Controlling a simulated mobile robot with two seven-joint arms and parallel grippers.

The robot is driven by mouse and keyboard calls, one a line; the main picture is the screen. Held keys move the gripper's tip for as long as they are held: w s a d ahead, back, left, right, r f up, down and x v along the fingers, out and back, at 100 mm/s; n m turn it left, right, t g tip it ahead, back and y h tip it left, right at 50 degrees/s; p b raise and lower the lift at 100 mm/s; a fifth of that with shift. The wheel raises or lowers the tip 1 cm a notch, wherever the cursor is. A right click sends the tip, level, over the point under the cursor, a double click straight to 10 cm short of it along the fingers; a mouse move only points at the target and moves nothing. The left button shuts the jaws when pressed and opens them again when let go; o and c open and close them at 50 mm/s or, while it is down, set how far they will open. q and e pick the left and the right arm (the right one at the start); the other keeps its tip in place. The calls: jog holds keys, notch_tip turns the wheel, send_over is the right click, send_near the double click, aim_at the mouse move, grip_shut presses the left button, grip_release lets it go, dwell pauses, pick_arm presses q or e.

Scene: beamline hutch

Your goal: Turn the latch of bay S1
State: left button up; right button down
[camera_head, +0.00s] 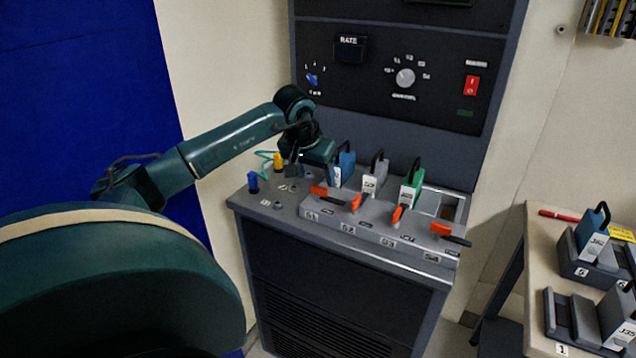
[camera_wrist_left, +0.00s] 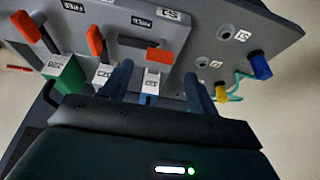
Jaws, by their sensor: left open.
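The latch of bay S1 (camera_head: 320,190) has an orange end and a black end and lies crosswise in front of a blue cassette (camera_head: 346,168) with a white label. The same latch (camera_wrist_left: 155,54) shows in the wrist view, just beyond the cassette's label (camera_wrist_left: 151,82). My left gripper (camera_head: 315,156) reaches in from the left and is at the blue cassette, behind the latch. In the wrist view its open fingers (camera_wrist_left: 158,82) stand either side of the label. I cannot tell whether they touch the cassette. My right gripper is not in view.
Grey and green cassettes (camera_head: 411,188) stand to the right, with lengthwise latches (camera_head: 398,214) in front. Bay S4's latch (camera_head: 441,229) lies crosswise. Blue and yellow plugs (camera_head: 278,161) with a cable are left of the bays. A side table (camera_head: 541,233) stands at right.

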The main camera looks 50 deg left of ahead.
aim_at(319, 187)
pick_arm(q)
jog(key=shift+x, duration=2.15)
jog(key=shift+c, duration=0.2)
jog(key=c, duration=1)
jog(key=shift+o, duration=0.2)
